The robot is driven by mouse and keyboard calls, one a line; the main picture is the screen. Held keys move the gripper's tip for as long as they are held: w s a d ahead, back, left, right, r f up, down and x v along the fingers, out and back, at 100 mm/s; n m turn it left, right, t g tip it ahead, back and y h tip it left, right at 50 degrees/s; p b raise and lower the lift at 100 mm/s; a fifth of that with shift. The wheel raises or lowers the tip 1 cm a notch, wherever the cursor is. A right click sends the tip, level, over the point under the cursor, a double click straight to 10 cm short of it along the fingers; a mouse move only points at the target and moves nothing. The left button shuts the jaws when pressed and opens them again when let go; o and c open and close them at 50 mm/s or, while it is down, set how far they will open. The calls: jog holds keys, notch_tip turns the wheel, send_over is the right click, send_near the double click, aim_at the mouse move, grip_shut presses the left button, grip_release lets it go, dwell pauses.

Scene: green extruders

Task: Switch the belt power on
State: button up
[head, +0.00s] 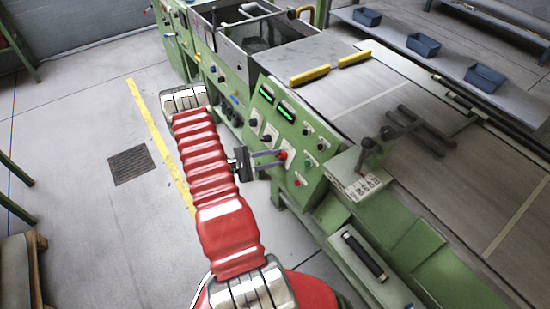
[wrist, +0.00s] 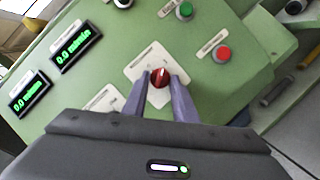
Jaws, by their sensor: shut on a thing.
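A green control panel (head: 272,121) faces my arm in the head view. In the wrist view, a red rotary knob (wrist: 160,78) with a white mark sits on a pale label plate. My gripper (wrist: 160,80) has its two grey fingers on either side of this knob, shut on it. In the head view my gripper (head: 282,157) reaches the panel's lower middle, at the red knob. A green button (wrist: 184,11) and a red button (wrist: 223,53) lie above and to the right of the knob. The label text is too small to read.
Two lit green displays (wrist: 75,47) reading about 0.0 sit left of the knob. Further knobs (head: 266,138) are close by on the panel. A lever box (head: 359,180) stands to the right, beside the belt (head: 365,100). Open floor (head: 80,220) lies to the left.

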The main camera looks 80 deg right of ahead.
jog(key=shift+a+f, duration=0.1)
jog(key=o, duration=1)
jog(key=shift+o, duration=0.2)
jog(key=shift+w, duration=0.1)
jog(key=v, duration=1.3)
jog(key=shift+w, duration=0.3)
jog(key=shift+a, duration=0.1)
